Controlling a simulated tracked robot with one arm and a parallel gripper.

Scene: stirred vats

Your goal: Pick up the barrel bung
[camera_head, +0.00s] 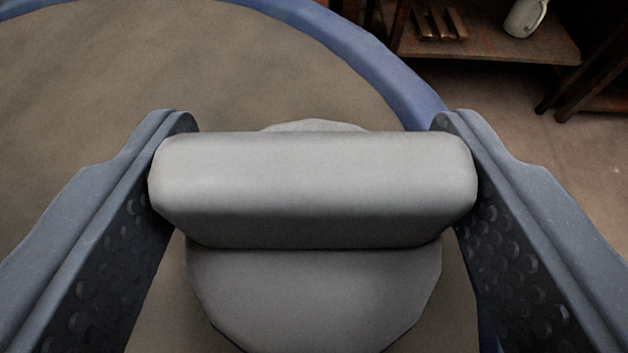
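The barrel bung (314,190) is light grey, with a thick rounded crossbar on top of a rounder body (315,295). It fills the middle of the view. My gripper (314,165) has one finger at each end of the crossbar, and both fingers appear to touch the ends. The fingers are dark blue-grey with dimpled inner faces. The lower part of the bung runs down toward the bottom of the picture, and its underside is hidden.
Behind the bung is a large round vat with a blue rim (365,55) and a brownish surface (150,90) inside it. At the upper right a wooden shelf (490,45) holds a white jug (523,18) and small wooden pieces (440,24). Bare floor (510,115) shows at the right.

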